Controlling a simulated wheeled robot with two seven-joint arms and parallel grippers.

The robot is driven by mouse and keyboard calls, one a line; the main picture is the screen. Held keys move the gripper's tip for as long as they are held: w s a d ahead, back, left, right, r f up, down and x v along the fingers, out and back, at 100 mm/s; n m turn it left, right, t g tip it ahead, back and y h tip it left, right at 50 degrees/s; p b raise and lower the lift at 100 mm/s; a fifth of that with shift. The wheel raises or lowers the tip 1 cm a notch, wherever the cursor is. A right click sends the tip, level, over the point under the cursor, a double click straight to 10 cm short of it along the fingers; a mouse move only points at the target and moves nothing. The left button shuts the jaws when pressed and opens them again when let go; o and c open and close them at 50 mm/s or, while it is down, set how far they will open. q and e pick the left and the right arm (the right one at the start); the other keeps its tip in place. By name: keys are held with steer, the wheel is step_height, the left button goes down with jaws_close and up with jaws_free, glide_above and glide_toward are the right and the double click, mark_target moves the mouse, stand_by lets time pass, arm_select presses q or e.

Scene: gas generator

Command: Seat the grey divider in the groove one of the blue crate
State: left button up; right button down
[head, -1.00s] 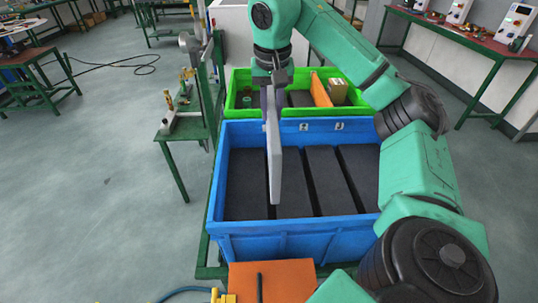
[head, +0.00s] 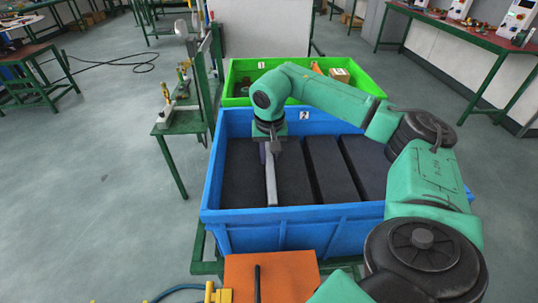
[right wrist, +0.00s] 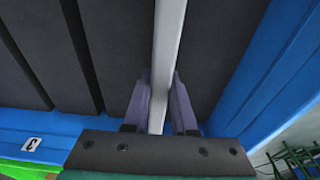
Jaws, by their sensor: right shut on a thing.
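The blue crate (head: 290,216) stands in the middle of the head view with several dark blocks inside and narrow gaps between them. The grey divider (head: 271,182) stands on edge in the crate, in line with the leftmost gap. My right gripper (head: 267,150) is shut on its far end, low inside the crate. In the right wrist view the divider (right wrist: 167,60) runs between the fingers of the gripper (right wrist: 163,85), with dark blocks on both sides. Its lower edge is hidden, so I cannot tell how deep it sits. My left gripper is out of view.
A green crate (head: 375,84) with a small box (head: 340,75) stands behind the blue one. An orange panel (head: 285,275) lies in front. A green stand with fittings (head: 185,122) is at the left. Number labels mark the crate's far wall, including one reading 2 (head: 305,115).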

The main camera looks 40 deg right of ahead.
steer(key=c, duration=0.7)
jaws_free()
steer(key=r, duration=0.4)
steer(key=s+r, duration=0.1)
steer(key=r, duration=0.3)
steer(key=a+r, duration=0.1)
steer(key=r, duration=0.3)
steer(key=shift+s+a+b, duration=0.1)
steer(key=shift+s+b, duration=0.2)
